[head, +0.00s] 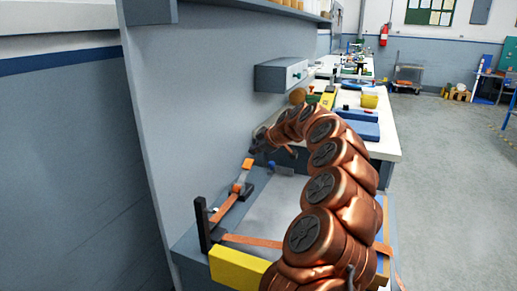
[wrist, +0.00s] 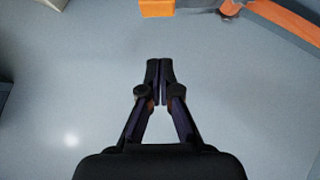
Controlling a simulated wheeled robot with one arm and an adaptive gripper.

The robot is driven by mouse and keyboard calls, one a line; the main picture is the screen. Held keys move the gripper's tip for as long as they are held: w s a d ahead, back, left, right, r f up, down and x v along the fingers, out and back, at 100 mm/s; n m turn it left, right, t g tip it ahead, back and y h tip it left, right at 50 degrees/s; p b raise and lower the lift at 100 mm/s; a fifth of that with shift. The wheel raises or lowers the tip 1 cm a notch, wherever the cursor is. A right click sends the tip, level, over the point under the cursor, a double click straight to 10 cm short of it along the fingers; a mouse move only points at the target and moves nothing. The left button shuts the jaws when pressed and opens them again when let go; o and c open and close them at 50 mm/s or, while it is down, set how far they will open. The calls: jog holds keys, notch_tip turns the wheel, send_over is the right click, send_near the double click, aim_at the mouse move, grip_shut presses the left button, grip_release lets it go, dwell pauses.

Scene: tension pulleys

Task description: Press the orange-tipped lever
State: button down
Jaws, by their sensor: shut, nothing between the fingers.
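In the head view a small orange tip (head: 248,163) stands up near the wall at the left end of the bench. I cannot clearly tell which orange part belongs to the lever. My gripper (head: 259,141) is just above and right of the orange tip, seemingly apart from it. In the wrist view my gripper (wrist: 160,64) is shut and empty. An orange block (wrist: 157,7) lies beyond the fingertips at the top edge, with an orange strap (wrist: 290,22) at top right.
A black upright post (head: 203,224) and a yellow block (head: 238,268) stand at the near end of the bench. A grey wall panel (head: 205,95) rises close on the left. A grey box (head: 281,75) juts from it. A blue case (head: 358,124) lies farther back.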

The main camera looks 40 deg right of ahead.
aim_at(249, 167)
jog(key=shift+w+d+f, duration=0.2)
jog(key=shift+w+f, duration=0.7)
jog(key=shift+f, duration=0.3)
jog(key=shift+w+d+f, duration=0.15)
jog(key=shift+w+f, duration=0.75)
jog(key=shift+f, duration=0.25)
jog(key=shift+w+d+f, duration=0.2)
jog(key=shift+w+f, duration=0.7)
jog(key=shift+f, duration=0.3)
